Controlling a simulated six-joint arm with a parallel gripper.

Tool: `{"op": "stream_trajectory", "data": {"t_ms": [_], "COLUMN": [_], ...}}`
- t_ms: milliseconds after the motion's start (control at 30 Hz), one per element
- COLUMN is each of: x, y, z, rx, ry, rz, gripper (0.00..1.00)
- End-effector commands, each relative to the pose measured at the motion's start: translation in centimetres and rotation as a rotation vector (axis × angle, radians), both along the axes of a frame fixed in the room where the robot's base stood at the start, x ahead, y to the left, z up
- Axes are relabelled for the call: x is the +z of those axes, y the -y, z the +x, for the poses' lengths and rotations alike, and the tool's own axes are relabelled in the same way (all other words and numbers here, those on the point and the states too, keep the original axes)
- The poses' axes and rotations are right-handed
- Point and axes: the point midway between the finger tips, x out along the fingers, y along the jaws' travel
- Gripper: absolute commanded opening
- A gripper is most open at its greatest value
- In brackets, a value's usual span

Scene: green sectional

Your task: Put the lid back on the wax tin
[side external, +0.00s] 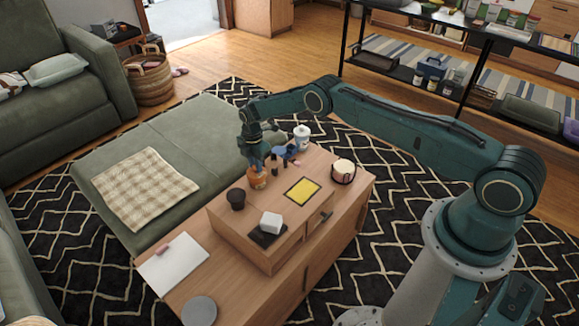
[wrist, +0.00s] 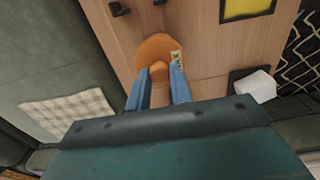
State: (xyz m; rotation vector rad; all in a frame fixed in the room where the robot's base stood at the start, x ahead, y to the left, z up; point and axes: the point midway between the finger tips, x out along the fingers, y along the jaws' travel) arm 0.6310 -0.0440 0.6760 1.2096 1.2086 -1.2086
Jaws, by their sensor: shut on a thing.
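My gripper (side external: 256,168) points down over the far-left part of the wooden table. It is shut on the knob of a round orange lid (wrist: 150,47), with a blue finger on each side of the knob in the wrist view. An orange container with a pale label (side external: 258,182), which looks like the wax tin, is directly below the fingers in the side view. Part of its label (wrist: 177,59) shows beside the lid's edge in the wrist view. I cannot tell whether the lid touches the tin or hangs just above it.
Small dark bottles (side external: 274,160) and a white canister (side external: 301,138) stand behind the gripper. A dark cup (side external: 236,197), a yellow pad (side external: 302,191), a white block (side external: 271,222) and a cream-topped round pot (side external: 343,171) stand nearby. The front-left tabletop holds paper (side external: 172,268) and a grey disc (side external: 200,311).

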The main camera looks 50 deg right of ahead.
Motion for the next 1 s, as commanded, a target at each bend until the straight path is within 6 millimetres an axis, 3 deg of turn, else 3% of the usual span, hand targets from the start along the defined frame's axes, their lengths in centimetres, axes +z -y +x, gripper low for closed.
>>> {"op": "stream_trajectory", "data": {"t_ms": [167,200,300,500,633,1000], "x": [0.01,0.01,0.01,0.01,0.0,0.14], "y": [0.0,0.0,0.0,0.0,0.0,0.0], "z": [0.01,0.01,0.01,0.01,0.0,0.01], "rx": [0.0,0.0,0.0,0.0,0.0,0.0], "ry": [0.0,0.0,0.0,0.0,0.0,0.0], "rz": [0.0,0.0,0.0,0.0,0.0,0.0], "gripper": [0.0,0.27,0.47,0.47,0.69,0.69]}}
